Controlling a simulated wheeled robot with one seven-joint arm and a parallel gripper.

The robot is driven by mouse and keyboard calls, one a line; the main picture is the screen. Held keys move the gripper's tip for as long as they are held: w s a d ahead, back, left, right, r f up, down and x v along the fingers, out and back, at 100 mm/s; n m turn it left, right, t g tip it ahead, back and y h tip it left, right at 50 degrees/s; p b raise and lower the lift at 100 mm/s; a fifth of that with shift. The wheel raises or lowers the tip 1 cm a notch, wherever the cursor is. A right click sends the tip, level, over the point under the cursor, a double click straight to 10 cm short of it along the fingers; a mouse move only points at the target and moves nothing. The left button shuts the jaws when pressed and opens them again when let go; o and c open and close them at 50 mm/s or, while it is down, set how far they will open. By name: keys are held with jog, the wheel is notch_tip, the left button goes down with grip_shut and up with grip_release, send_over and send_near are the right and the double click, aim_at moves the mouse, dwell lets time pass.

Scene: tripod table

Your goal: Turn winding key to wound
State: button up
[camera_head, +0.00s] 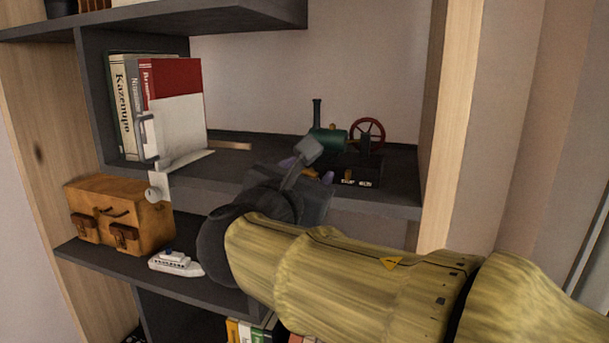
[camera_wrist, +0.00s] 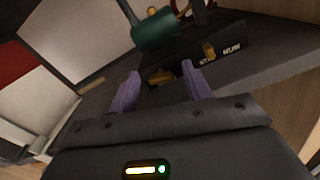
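A toy steam engine with a green boiler (camera_head: 330,141) and a red flywheel (camera_head: 367,134) stands on a black box base (camera_head: 359,170) on the middle shelf. In the wrist view, the base's front (camera_wrist: 240,62) carries small white lettering, only partly readable. A small brass piece (camera_wrist: 209,51) sits by the lettering. Another brass piece (camera_wrist: 161,77) shows between my fingertips, farther left; I cannot tell which is the winding key. My gripper (camera_wrist: 160,70) is open, its purple fingers apart on either side of that left piece. Contact cannot be seen.
Books (camera_head: 175,80) and a white object (camera_head: 152,138) stand at the shelf's left. A wooden side panel (camera_head: 447,130) rises close right of the engine.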

jog(key=b+v, duration=0.5)
jog(key=v, duration=1.2)
jog(key=shift+s, duration=0.2)
